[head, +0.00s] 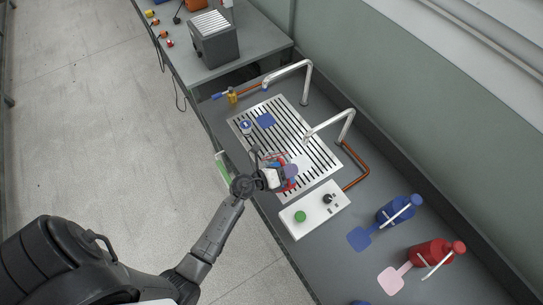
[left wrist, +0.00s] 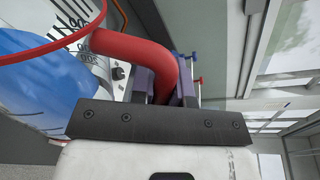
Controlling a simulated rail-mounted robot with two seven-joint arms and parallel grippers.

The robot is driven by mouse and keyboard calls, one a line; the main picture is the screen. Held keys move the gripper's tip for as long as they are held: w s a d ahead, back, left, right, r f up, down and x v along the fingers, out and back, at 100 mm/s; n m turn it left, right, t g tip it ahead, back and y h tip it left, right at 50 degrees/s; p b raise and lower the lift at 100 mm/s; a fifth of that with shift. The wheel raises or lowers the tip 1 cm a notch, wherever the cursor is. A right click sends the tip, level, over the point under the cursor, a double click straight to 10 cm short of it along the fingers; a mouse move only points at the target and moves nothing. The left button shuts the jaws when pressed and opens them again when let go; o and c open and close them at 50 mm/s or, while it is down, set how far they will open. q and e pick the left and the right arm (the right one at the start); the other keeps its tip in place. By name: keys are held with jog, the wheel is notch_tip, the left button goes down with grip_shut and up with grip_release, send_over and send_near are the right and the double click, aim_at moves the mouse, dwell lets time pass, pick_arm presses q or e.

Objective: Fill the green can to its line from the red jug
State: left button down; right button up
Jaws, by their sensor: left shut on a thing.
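My left gripper (head: 275,174) is above the near part of the slotted metal drain plate and is shut on the red handle of a jug (head: 291,186). In the left wrist view the jug's red rim and thick red handle (left wrist: 140,48) show, with the handle between the purple finger pads. The jug's clear wall carries dark scale marks, and blue shows inside it. In the head view my gripper hides most of the jug. I cannot make out a green can in either view. My right gripper is not in view.
A small blue-topped container (head: 246,127) and a blue square (head: 265,120) are on the drain plate (head: 318,165). Two bent metal spouts (head: 345,117) rise behind. A white control box (head: 315,208) with a green button stands nearer.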

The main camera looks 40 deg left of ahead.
pick_arm(q)
jog(key=shift+r, duration=0.1)
jog(key=shift+w+a+r, duration=0.1)
jog(key=shift+a, duration=0.05)
dwell(0.4)
jog(key=shift+a+r+n+p, duration=0.1)
jog(key=shift+r+n+p, duration=0.05)
jog(key=shift+n+p, duration=0.15)
dwell(0.5)
jog(key=shift+w, duration=0.1)
jog(key=shift+r, duration=0.1)
jog(key=shift+a, duration=0.1)
dwell(0.3)
